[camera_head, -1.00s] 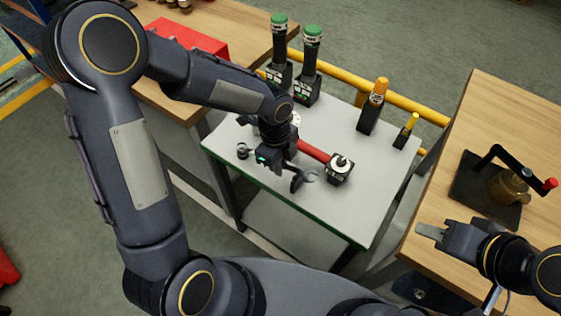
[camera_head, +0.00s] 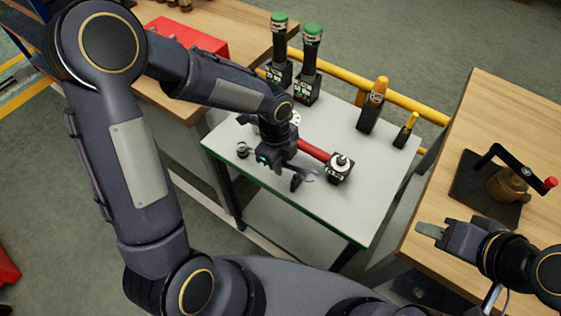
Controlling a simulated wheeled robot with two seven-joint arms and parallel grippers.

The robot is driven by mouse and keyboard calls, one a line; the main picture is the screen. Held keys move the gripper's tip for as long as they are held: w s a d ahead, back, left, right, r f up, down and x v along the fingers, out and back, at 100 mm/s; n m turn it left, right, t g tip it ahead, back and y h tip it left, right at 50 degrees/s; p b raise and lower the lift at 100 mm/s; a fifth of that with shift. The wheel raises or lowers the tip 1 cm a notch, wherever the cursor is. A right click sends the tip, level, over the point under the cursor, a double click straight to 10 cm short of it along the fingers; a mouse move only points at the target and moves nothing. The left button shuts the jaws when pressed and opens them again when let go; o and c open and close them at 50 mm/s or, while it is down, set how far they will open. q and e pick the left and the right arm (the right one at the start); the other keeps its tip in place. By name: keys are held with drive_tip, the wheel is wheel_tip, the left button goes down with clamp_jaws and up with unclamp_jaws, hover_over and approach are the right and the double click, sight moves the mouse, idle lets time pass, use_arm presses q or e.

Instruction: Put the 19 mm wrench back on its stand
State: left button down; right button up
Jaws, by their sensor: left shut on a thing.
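My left gripper (camera_head: 281,171) is low over the grey-topped table, shut on what looks like the wrench. The wrench's pale open end (camera_head: 309,177) shows just right of the fingers; the rest of it is hidden by the gripper. A small dark piece with a ring-like top (camera_head: 242,150) is left of the gripper; I cannot tell whether it is the stand or part of the wrench. My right gripper (camera_head: 431,231) is over the edge of the right wooden table, far from the wrench; its finger gap cannot be made out.
On the grey table (camera_head: 345,213), a red bar (camera_head: 313,150) reaches toward a black block with a round top (camera_head: 340,170). Two green-topped tools (camera_head: 309,65), an orange-topped tool (camera_head: 373,105) and a yellow-topped one (camera_head: 406,131) stand behind. The table's front right is clear.

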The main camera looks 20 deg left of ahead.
use_arm(q)
drive_tip(key=shift+f+b, duration=0.85)
drive_tip(key=shift+f, duration=0.15)
drive_tip(key=c, duration=1.4)
unclamp_jaws()
drive_tip(key=shift+o, duration=0.2)
drive_tip(key=r, duration=0.7)
drive_tip(key=shift+w+a+r+p, duration=0.15)
drive_tip(key=shift+a+r+p, duration=0.2)
drive_tip(key=shift+a+r, duration=0.05)
